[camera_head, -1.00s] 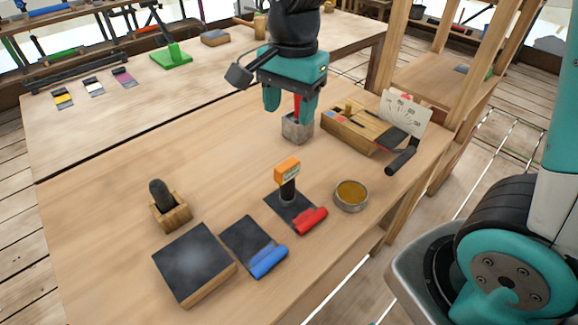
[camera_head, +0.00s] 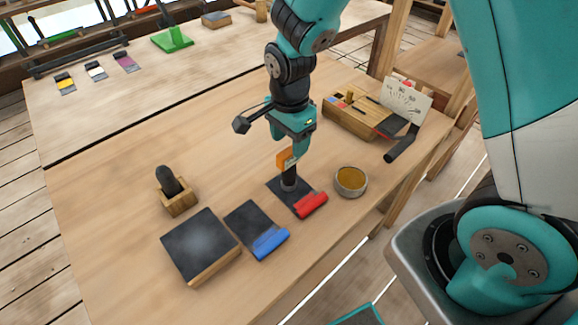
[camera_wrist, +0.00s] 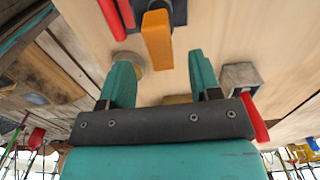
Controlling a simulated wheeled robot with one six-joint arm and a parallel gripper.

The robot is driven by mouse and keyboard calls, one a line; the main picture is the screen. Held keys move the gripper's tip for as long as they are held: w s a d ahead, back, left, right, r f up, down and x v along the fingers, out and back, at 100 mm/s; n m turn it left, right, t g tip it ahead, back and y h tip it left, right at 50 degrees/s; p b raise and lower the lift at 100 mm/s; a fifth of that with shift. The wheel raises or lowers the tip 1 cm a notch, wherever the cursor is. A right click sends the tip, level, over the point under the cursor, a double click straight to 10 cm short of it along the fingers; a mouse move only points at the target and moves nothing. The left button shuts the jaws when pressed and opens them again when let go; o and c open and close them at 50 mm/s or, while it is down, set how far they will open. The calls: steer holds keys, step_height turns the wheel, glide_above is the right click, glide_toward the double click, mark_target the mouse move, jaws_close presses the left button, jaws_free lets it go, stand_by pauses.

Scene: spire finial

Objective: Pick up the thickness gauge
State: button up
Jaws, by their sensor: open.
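The thickness gauge, which I take to be the orange-headed tool (camera_head: 284,160), stands upright on a black post above a dark pad with a red bar (camera_head: 311,204). My gripper (camera_head: 288,148) is over it and hides part of its head in the head view. In the wrist view, the orange head (camera_wrist: 157,40) lies just ahead of my open gripper (camera_wrist: 161,62), in line with the gap between the teal fingers. The fingers look empty, and I see no contact with the gauge.
A round tin (camera_head: 351,181) sits right of the gauge. A dark pad with a blue bar (camera_head: 270,243), a black-topped block (camera_head: 200,245) and a wooden holder (camera_head: 178,200) are to the left.

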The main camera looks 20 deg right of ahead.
mark_target(289, 151)
step_height(289, 151, down, 5)
steer(key=shift+a+r+p, duration=0.1)
steer(key=shift+r+p, duration=0.05)
steer(key=shift+p, duration=0.35)
jaws_close()
steer(key=shift+r, duration=0.2)
